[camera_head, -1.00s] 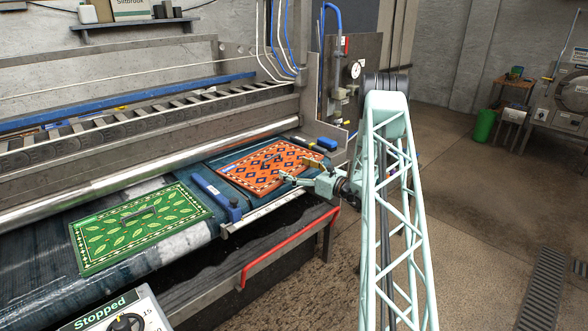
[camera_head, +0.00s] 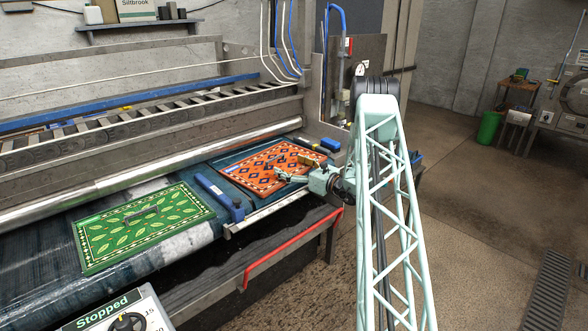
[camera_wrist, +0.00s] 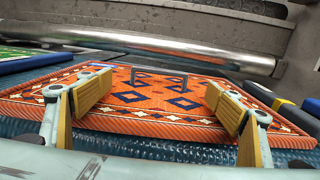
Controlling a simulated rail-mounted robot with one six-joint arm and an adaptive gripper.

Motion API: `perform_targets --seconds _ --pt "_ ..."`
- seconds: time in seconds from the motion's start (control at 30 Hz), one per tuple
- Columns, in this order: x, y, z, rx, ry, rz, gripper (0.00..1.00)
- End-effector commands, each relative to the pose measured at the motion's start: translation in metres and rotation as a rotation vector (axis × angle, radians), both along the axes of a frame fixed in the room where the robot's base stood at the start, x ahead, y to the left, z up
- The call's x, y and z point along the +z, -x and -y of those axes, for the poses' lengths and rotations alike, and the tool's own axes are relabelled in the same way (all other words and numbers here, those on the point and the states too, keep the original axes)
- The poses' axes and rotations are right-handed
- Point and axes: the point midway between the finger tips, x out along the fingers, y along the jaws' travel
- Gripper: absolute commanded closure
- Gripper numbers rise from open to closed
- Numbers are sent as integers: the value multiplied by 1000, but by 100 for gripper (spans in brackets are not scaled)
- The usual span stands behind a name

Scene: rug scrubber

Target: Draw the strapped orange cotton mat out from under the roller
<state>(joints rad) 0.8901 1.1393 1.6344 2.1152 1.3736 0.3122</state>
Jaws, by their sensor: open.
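The orange mat (camera_head: 262,160), with blue diamonds and a patterned border, lies flat on the dark wet belt. In the wrist view the orange mat (camera_wrist: 135,122) fills the middle, with a dark raised strap loop (camera_wrist: 158,76) on top. The shiny roller (camera_head: 150,172) runs along the mat's far side; it also shows in the wrist view (camera_wrist: 160,47). I cannot tell whether the mat's far edge is under it. My gripper (camera_head: 293,170) is open and empty at the mat's near right side. Its yellow-padded fingers (camera_wrist: 160,100) are wide apart, with the strap beyond and between them.
A green leaf-patterned mat (camera_head: 145,225) with its own strap lies to the left. A blue-ended bar (camera_head: 219,197) stands between the mats. Blue and black blocks (camera_head: 328,144) sit right of the orange mat. A red rail (camera_head: 292,248) runs along the front. The panel (camera_head: 115,313) reads "Stopped".

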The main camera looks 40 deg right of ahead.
Motion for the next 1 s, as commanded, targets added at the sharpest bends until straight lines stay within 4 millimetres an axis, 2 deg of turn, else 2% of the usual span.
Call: perform_targets --seconds 0.6,0.8,1.0 --pt "-1 -71 -8 1 0 0 16" --pt "-1 -85 -10 1 -1 0 16" --pt "-1 -89 -10 0 -1 0 16"
